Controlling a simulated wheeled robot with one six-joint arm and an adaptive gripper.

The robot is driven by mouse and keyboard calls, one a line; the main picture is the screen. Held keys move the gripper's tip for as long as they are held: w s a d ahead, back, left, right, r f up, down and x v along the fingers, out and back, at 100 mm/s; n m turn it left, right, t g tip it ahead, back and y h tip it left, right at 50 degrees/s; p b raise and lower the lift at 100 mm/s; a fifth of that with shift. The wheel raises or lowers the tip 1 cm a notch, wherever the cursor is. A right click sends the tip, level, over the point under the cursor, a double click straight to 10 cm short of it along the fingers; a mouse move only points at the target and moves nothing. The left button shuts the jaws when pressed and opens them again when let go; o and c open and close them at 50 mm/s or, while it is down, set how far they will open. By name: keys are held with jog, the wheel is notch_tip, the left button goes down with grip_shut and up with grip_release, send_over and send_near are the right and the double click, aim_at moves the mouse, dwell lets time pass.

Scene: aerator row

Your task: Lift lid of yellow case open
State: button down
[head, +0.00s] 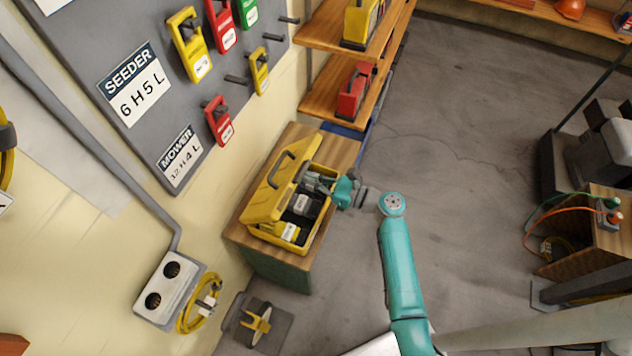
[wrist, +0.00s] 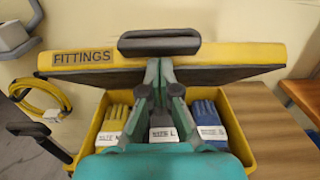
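The yellow case (head: 318,228) sits on a wooden-topped cabinet against the wall. Its lid (head: 266,197) is raised and tilted toward the wall, showing the inside. In the wrist view, the lid (wrist: 230,54) bears a FITTINGS label and a dark handle (wrist: 159,43). In the head view, my gripper (head: 314,179) reaches in by the raised lid; the exact contact is hidden.
Wooden shelves (head: 322,97) holding red and yellow items stand beyond the cabinet (head: 270,265). Padlocks hang on the wall board (head: 215,75). A coiled yellow cable (head: 199,305) hangs by the wall socket (head: 166,287).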

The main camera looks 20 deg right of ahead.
aim_at(301, 170)
jog(key=shift+w+a+r, duration=0.1)
jog(key=shift+a+r, duration=0.05)
jog(key=shift+w+a+r, duration=0.9)
jog(key=shift+w+r, duration=0.05)
jog(key=shift+w+a+r, duration=0.35)
jog(key=shift+w+a, duration=0.15)
jog(key=shift+w, duration=0.05)
jog(key=shift+w+a+r, duration=0.3)
jog(key=shift+w+a, duration=0.3)
jog(key=shift+w+a+r, duration=0.25)
jog(key=shift+w+a, duration=0.25)
jog(key=shift+w, duration=0.05)
jog(key=shift+w+a+r, duration=0.2)
jog(key=shift+w+a, duration=0.3)
jog(key=shift+w, duration=0.1)
